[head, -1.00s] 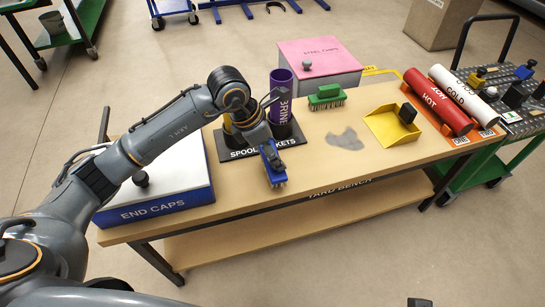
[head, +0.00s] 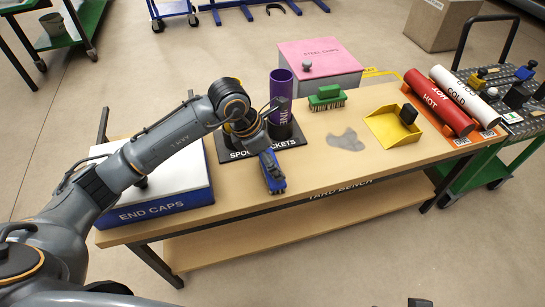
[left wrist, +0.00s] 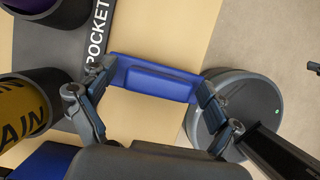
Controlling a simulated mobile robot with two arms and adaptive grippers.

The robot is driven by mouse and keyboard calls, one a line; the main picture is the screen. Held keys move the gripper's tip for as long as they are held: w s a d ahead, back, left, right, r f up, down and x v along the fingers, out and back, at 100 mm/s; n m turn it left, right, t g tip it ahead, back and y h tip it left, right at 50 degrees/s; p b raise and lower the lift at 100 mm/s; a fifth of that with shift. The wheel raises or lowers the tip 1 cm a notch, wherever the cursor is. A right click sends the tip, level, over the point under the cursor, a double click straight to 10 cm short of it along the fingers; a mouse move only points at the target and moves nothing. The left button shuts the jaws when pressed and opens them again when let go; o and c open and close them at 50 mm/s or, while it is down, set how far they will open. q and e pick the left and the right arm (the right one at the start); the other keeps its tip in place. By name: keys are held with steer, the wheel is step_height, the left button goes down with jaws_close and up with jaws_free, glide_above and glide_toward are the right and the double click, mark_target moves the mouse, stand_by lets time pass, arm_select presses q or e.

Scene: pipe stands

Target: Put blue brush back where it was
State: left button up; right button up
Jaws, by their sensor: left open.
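The blue brush (head: 271,174) is on the wooden bench (head: 235,215), in front of the spool sockets board (head: 290,143). My left gripper (head: 266,157) is over it with the jaws open. In the left wrist view the blue brush (left wrist: 160,82) lies between the spread fingers of the left gripper (left wrist: 155,76). Its bristles are hardly visible there. The gripper partly covers the brush in the head view. My right gripper does not show.
A purple spool (head: 281,92) stands in a socket close behind the gripper; a yellow spool (left wrist: 22,112) stands beside it. The end caps box (head: 165,203) is left. A green brush (head: 327,98), grey patch (head: 347,139) and yellow dustpan (head: 385,132) are right. The front bench middle is clear.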

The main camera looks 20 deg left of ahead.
arm_select(q)
steer(key=shift+r, duration=0.1)
steer(key=shift+a+r, duration=0.1)
steer(key=shift+r, duration=0.25)
steer(key=p+v, duration=0.2)
steer(key=v, duration=0.9)
steer(key=shift+r, duration=0.2)
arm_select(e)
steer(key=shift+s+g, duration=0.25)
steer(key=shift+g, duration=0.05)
arm_select(q)
steer(key=shift+s, duration=0.1)
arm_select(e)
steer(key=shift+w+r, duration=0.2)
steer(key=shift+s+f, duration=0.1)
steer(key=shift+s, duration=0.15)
